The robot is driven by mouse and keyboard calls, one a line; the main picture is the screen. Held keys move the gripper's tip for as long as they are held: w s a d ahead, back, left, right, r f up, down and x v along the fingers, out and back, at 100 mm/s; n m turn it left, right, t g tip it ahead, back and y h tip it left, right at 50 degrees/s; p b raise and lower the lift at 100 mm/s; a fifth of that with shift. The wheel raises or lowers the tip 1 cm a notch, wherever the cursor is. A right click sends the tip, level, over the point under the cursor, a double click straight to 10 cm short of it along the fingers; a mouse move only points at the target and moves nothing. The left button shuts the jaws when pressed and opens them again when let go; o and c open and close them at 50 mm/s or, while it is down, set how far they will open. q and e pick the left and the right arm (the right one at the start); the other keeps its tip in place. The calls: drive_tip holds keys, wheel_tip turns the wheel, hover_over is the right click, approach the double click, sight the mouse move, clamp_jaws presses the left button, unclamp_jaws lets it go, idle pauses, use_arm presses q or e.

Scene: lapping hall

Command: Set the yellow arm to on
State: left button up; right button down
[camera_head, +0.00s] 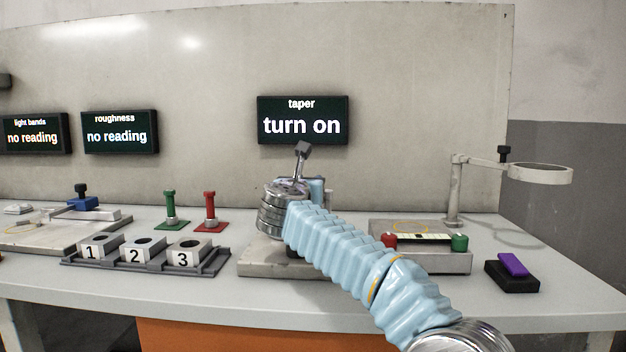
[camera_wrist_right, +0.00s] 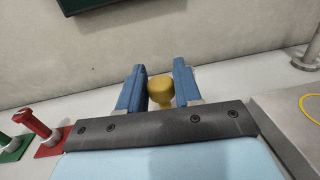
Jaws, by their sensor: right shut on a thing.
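The yellow arm (camera_wrist_right: 160,91) shows in the right wrist view as a rounded yellow knob between the two blue fingers of my right gripper (camera_wrist_right: 159,70). The gripper is shut on it. In the head view my right forearm and wrist hide the yellow arm and most of the grey base plate (camera_head: 265,262) below. The taper screen (camera_head: 303,121) on the wall above reads "turn on". My left gripper is not in view.
Left of my wrist stand a red lever (camera_head: 210,210), a green lever (camera_head: 170,210) and a rack (camera_head: 218,262) with blocks 1, 2 and 3. To the right are a box with red and green knobs (camera_head: 459,243), a ring stand (camera_head: 453,190) and a purple block (camera_head: 513,264).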

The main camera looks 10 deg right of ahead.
drive_tip(key=shift+w+a+m+h+p, duration=0.1)
drive_tip(key=shift+w+m+h+p, duration=0.05)
drive_tip(key=shift+m+h+p, duration=0.3)
drive_tip(key=shift+g+h, duration=0.25)
drive_tip(key=shift+g, duration=0.05)
drive_tip(key=c, duration=0.9)
unclamp_jaws()
drive_tip(key=b+v, duration=0.3)
drive_tip(key=v, duration=1.1)
drive_tip(key=shift+w, duration=0.1)
